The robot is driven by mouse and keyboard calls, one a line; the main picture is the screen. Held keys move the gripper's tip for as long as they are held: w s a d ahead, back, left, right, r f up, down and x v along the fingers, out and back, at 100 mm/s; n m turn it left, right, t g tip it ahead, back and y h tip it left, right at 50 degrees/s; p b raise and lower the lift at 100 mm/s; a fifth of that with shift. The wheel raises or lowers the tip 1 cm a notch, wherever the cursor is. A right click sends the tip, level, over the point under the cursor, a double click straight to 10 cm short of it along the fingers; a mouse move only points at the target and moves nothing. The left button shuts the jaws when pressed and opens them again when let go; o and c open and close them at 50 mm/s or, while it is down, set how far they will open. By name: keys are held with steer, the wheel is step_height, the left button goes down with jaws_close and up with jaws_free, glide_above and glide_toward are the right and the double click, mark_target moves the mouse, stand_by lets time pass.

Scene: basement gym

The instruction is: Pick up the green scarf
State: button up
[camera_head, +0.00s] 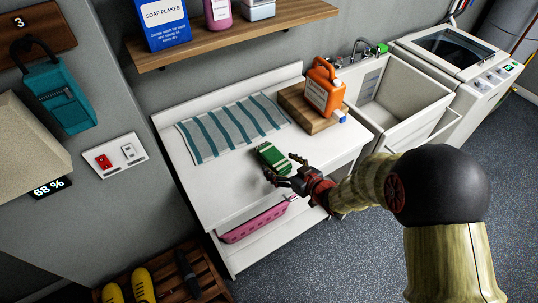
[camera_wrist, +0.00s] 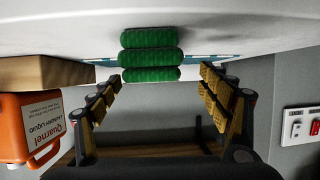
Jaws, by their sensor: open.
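The green scarf (camera_head: 270,155) is a small folded bundle with pale stripes, lying on the white worktop in front of the striped towel. In the wrist view the green scarf (camera_wrist: 150,55) shows as stacked green rolls, just ahead of my fingertips and closer to the left finger. My gripper (camera_head: 285,170) is low over the worktop at the scarf's near side. Its two fingers also show in the wrist view (camera_wrist: 160,77), spread wide with nothing held between them. I cannot tell whether a fingertip touches the scarf.
A wooden board (camera_head: 297,105) with an orange bottle (camera_head: 325,90) stands to the right, beside a sink (camera_head: 405,95). A striped towel (camera_head: 230,128) lies flat behind. A pink basket (camera_head: 250,222) sits below the front edge. The worktop's left is clear.

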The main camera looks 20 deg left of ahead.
mark_target(271, 157)
steer(key=x, duration=0.2)
steer(key=b+x, duration=0.1)
steer(key=x, duration=0.3)
steer(key=shift+w+d+f+b, duration=0.25)
steer(key=shift+w+d+b, duration=0.05)
steer(key=shift+b, duration=0.1)
steer(key=shift+w+a+f, duration=0.1)
steer(key=shift+w+a, duration=0.25)
steer(key=shift+a, duration=0.1)
steer(key=shift+c, duration=0.2)
steer(key=c, duration=1.3)
